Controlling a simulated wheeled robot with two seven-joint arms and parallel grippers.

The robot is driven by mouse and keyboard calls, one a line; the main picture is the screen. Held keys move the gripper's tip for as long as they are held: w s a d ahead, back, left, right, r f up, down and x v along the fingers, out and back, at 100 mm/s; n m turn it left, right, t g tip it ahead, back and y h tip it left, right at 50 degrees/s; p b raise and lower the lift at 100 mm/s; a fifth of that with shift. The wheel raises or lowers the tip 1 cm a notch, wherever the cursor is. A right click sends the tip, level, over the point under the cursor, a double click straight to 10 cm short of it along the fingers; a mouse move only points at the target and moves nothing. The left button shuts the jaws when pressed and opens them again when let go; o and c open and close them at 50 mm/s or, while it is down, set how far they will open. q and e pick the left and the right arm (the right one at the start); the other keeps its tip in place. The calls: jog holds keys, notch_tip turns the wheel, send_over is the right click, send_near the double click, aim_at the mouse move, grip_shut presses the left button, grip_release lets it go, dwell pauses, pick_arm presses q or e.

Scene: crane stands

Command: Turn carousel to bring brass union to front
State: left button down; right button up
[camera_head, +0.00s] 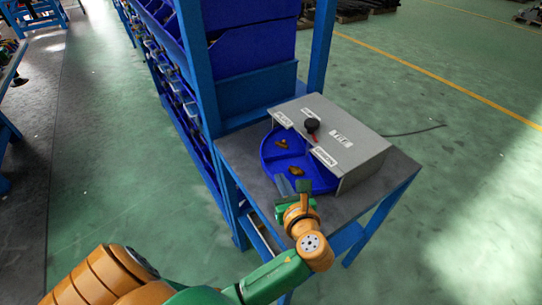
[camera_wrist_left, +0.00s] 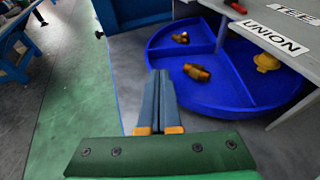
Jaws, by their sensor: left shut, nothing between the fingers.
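The carousel (camera_head: 268,152) is a blue round tray with dividers, partly under a grey housing (camera_head: 350,134). In the left wrist view its blue floor (camera_wrist_left: 225,93) shows several compartments. One brass-coloured fitting (camera_wrist_left: 197,72) lies in the near compartment, another (camera_wrist_left: 181,38) in the compartment behind it. A yellower fitting (camera_wrist_left: 267,62) sits to the right, by the housing edge. I cannot tell which is the brass union. My left gripper (camera_head: 293,187) is shut and empty at the carousel's near rim; contact is unclear. My right gripper is not in view.
The housing carries a black knob (camera_head: 312,124) with a red pointer and white labels, including UNION (camera_wrist_left: 272,37) and TEE (camera_wrist_left: 298,13). A blue rack with bins (camera_head: 250,50) stands behind and left of the grey tabletop (camera_head: 385,180). Open floor lies right.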

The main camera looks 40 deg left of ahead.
aim_at(271, 159)
pick_arm(q)
jog(key=x, duration=0.8)
jog(key=shift+w+a, duration=0.1)
jog(key=shift+a, duration=0.05)
jog(key=shift+r, duration=0.1)
